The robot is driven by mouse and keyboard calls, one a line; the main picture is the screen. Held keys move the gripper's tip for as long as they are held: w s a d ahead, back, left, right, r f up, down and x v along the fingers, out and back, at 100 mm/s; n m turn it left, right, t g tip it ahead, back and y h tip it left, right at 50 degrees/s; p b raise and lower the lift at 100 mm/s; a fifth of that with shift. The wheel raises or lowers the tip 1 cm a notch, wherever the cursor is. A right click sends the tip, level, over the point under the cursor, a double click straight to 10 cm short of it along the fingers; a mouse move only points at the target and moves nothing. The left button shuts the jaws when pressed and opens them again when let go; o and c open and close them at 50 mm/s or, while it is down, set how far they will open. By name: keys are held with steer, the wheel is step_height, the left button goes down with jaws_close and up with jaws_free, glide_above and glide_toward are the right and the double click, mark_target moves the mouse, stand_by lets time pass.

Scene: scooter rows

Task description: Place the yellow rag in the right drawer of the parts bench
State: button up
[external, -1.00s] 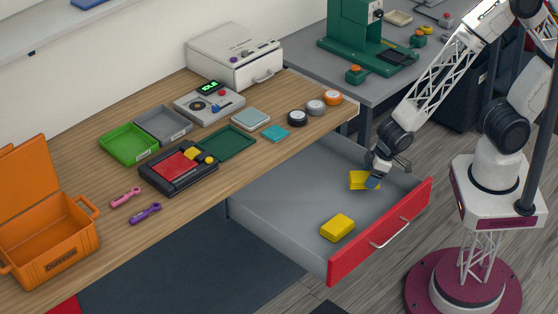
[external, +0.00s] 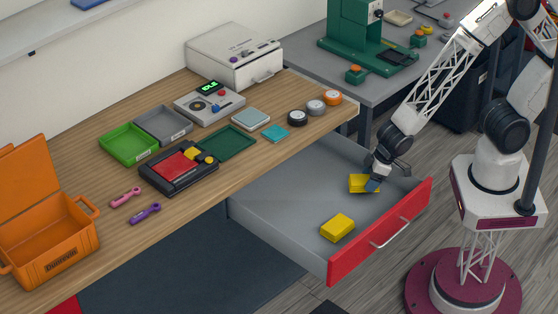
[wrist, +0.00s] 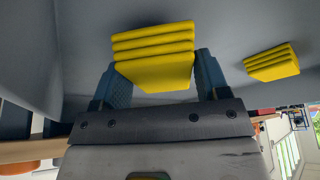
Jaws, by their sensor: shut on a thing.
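The open drawer (external: 290,190) has a grey inside and a red front, and it is pulled out from the wooden bench. My gripper (external: 372,183) reaches down inside the drawer near its right end. It is shut on a folded yellow rag (external: 358,182), which sits between the two fingers in the wrist view (wrist: 153,58). I cannot tell whether this rag touches the drawer floor. A second yellow folded piece (external: 338,228) lies on the drawer floor near the red front, apart from my gripper; it also shows in the wrist view (wrist: 272,63).
The wooden bench top (external: 90,220) holds green and grey trays, a black device with a red top (external: 178,168), tape rolls and an orange case (external: 50,240). The red drawer front (external: 380,232) stands up as an edge. The drawer's left floor is clear.

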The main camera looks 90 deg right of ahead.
steer(key=o, duration=0.9)
steer(key=shift+r, duration=0.15)
steer(key=shift+r, duration=0.5)
steer(key=v, duration=1.2)
steer(key=shift+r, duration=0.1)
